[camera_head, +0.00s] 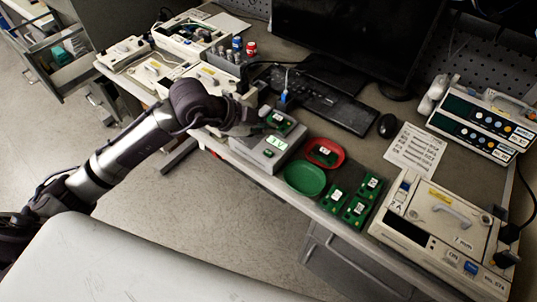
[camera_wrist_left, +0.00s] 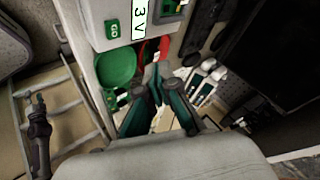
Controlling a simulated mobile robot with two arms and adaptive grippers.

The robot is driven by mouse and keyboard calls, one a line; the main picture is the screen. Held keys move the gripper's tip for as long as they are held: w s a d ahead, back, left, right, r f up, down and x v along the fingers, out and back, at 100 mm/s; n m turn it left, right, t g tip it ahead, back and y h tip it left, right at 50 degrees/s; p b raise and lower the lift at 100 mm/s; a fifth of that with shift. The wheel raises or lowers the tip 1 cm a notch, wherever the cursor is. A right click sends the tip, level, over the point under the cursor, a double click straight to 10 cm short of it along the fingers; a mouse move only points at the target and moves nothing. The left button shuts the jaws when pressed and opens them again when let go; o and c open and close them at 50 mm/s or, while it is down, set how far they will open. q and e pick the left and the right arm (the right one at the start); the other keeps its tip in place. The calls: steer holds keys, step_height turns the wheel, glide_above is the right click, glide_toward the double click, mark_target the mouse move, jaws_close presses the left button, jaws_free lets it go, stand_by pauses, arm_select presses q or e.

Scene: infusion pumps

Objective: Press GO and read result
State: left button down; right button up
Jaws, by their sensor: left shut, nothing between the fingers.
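The grey test device (camera_head: 272,154) sits on the bench at the middle. Its lit display reads 3V in the left wrist view (camera_wrist_left: 139,18). The green GO button (camera_wrist_left: 113,29) is beside the display and also shows on the device's front in the head view (camera_head: 268,153). A green circuit board (camera_head: 280,119) sits at the back of the device. My left gripper (camera_wrist_left: 156,77) is shut and empty. In the head view it is by the device's left side, its fingertips partly hidden by the wrist.
Right of the device are an empty green dish (camera_head: 305,178) and a red dish (camera_head: 339,158) holding a board. Several boards lie on a dark mat (camera_head: 349,217). A large pump (camera_head: 445,232) stands at right; a keyboard (camera_head: 322,100), mouse (camera_head: 388,125) and monitor (camera_head: 345,30) are behind.

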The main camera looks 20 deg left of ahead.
mark_target(267, 153)
arm_select(q)
step_height(267, 153, down, 6)
steer(key=b, duration=0.4)
steer(key=shift+f, duration=0.2)
stand_by(0.4)
stand_by(0.6)
steer(key=shift+f, duration=0.4)
steer(key=shift+f+b, duration=0.4)
steer(key=shift+b, duration=0.1)
stand_by(0.5)
steer(key=shift+r, duration=0.1)
steer(key=shift+r+p, duration=0.75)
steer(key=shift+p, duration=0.1)
